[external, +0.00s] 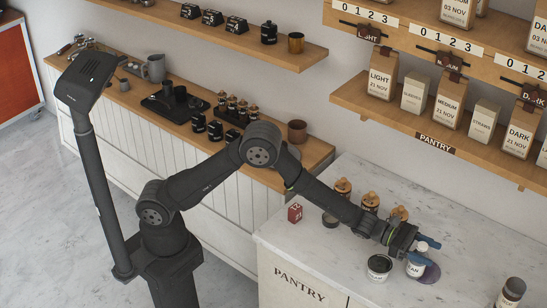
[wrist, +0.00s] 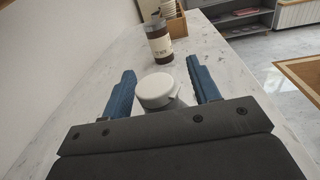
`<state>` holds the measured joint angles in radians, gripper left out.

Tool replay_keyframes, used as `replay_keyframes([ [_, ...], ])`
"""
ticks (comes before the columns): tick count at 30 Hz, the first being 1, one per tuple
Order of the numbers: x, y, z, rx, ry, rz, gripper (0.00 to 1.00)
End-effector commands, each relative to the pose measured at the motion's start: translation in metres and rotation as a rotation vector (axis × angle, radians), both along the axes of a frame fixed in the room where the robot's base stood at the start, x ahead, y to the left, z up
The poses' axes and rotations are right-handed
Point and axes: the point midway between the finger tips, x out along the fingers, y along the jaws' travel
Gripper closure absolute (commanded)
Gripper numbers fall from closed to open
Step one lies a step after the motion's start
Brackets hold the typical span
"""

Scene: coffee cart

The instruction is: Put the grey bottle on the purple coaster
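The grey bottle (external: 416,269) with a white lid stands upright on the marble counter's right part, below my gripper (external: 430,247). In the wrist view its lid (wrist: 156,90) is between the two blue fingers of my gripper (wrist: 164,88), with a gap on each side. My gripper is open around the bottle. The purple coaster (external: 432,273) shows at the bottle's right side, partly hidden by the bottle and the gripper. The bottle overlaps the coaster's left part in the picture, and its base seems to be on it. The coaster is not visible in the wrist view.
Shelves hang above.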

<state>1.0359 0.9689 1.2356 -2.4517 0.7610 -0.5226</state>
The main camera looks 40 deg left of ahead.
Motion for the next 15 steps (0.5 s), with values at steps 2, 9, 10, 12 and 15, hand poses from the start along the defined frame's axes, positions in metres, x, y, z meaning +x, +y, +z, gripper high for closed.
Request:
replay_keyframes([
  [2,0.0,0.0,0.0,0.0,0.0,0.0,0.44],
  [9,0.0,0.002,0.004,0.0,-0.001,0.001,0.44],
  [10,0.0,0.005,0.004,0.0,0.0,0.001,0.44],
  [12,0.0,0.013,0.004,0.001,0.001,0.002,0.44],
  [15,-0.002,0.03,0.004,0.0,0.0,0.002,0.44],
])
